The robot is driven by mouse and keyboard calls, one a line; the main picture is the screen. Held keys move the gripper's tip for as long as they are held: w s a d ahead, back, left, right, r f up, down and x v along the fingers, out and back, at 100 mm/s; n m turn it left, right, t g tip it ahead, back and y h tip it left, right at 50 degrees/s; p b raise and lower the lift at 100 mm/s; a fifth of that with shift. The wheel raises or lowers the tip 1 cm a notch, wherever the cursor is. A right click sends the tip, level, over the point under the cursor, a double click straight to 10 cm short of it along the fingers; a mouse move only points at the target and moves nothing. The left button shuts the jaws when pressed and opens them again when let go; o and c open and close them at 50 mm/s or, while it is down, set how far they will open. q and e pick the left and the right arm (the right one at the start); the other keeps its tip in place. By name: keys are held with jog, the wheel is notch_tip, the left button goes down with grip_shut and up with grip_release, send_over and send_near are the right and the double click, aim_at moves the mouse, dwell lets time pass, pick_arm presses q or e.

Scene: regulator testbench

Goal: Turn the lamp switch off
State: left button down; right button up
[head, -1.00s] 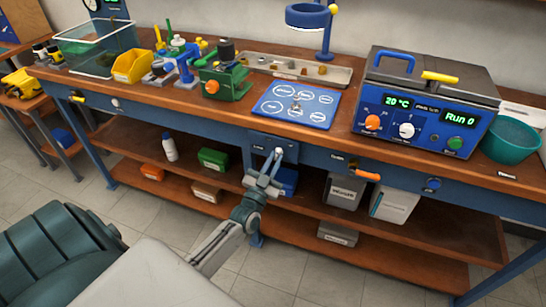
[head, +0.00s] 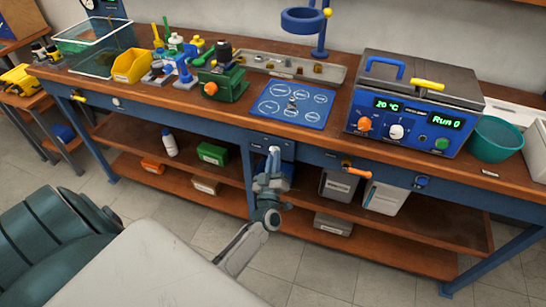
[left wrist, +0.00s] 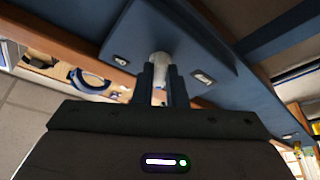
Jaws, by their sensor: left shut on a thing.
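The lamp switch is a whitish lever (head: 273,150) on a blue panel (head: 288,147) at the bench's front edge. The lever also shows in the left wrist view (left wrist: 159,61), sticking out of the panel (left wrist: 185,40) between two small labels. My left gripper (head: 271,170) is at the panel from the front. In the left wrist view my left gripper (left wrist: 158,73) is shut on the lever, a finger on each side. Its fingers hide part of the lever. The label texts are too small to read. My right gripper is in neither view.
A blue ring lamp (head: 302,20) stands at the back of the bench. An orange handle (head: 356,171) and a blue knob (head: 421,181) sit on the front edge to the right. A lower shelf (head: 386,248) with bins runs below.

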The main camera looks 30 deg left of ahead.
pick_arm(q)
jog(key=shift+n+y, duration=0.3)
jog(key=shift+n, duration=0.6)
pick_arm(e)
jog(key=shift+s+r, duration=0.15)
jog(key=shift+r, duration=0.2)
pick_arm(q)
jog(key=c, duration=1.5)
grip_release()
jog(key=shift+o, duration=0.2)
